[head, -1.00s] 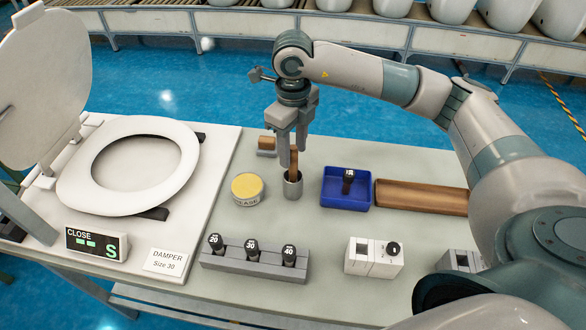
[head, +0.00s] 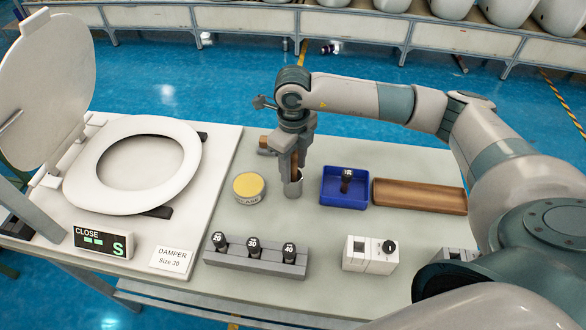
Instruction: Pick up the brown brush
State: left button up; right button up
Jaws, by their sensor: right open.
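The brown brush (head: 295,172) stands upright in a small grey metal cup (head: 293,188) on the table. Only a little of its handle shows between my fingers. My right gripper (head: 290,173) points down right over the cup, with its open fingers around or beside the handle. I cannot tell whether they touch it. My left gripper is not in view.
A yellow-lidded grease tin (head: 249,186) is left of the cup. A blue tray (head: 344,202) holding a dark damper and a brown wooden tray (head: 420,196) are to the right. A damper rack (head: 255,258) and white box (head: 370,254) are in front.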

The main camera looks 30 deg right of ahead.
jog(key=shift+c, duration=0.6)
grip_shut()
jog(key=shift+w+r+b, duration=0.1)
jog(key=shift+r+b, duration=0.25)
jog(key=shift+r, duration=0.2)
notch_tip(320, 180, up, 8)
jog(key=b, duration=0.2)
jog(key=shift+f+b, duration=0.25)
jog(key=shift+b, duration=0.15)
jog(key=shift+r, duration=0.75)
